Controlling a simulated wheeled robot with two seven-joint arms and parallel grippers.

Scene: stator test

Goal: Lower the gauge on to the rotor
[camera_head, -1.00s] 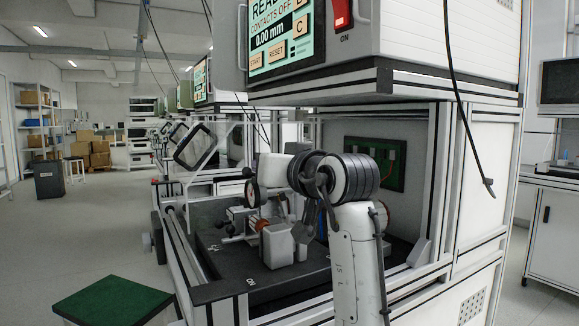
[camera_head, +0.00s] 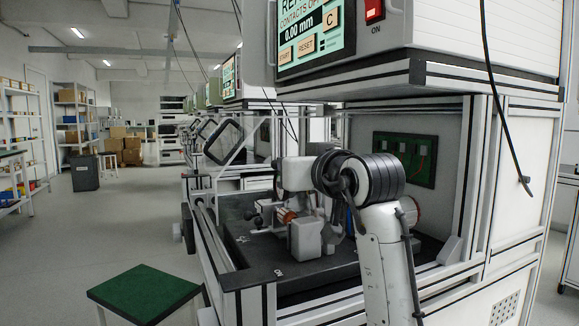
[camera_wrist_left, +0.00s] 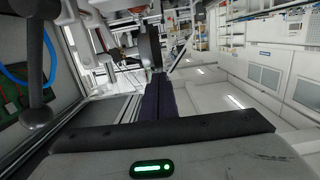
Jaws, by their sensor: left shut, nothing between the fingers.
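The gauge (camera_head: 278,187) is a small dial, seen nearly edge-on, on the left side of a pale block above the fixture. The rotor (camera_head: 286,215) appears as a small copper-orange part in the fixture just below the gauge; whether they touch cannot be told. My left gripper (camera_wrist_left: 159,82) shows in the left wrist view with its dark fingers shut and nothing between them. A dark disc, likely the gauge (camera_wrist_left: 149,45), stands just beyond the fingertips. In the head view my arm hides most of the left gripper and part of the fixture. My right gripper is out of view.
A machine frame with posts surrounds the fixture, and a display box (camera_head: 400,40) overhangs it. A green board (camera_head: 405,158) is on the inner wall. A green-topped stool (camera_head: 145,292) stands at front left. The floor at left is open.

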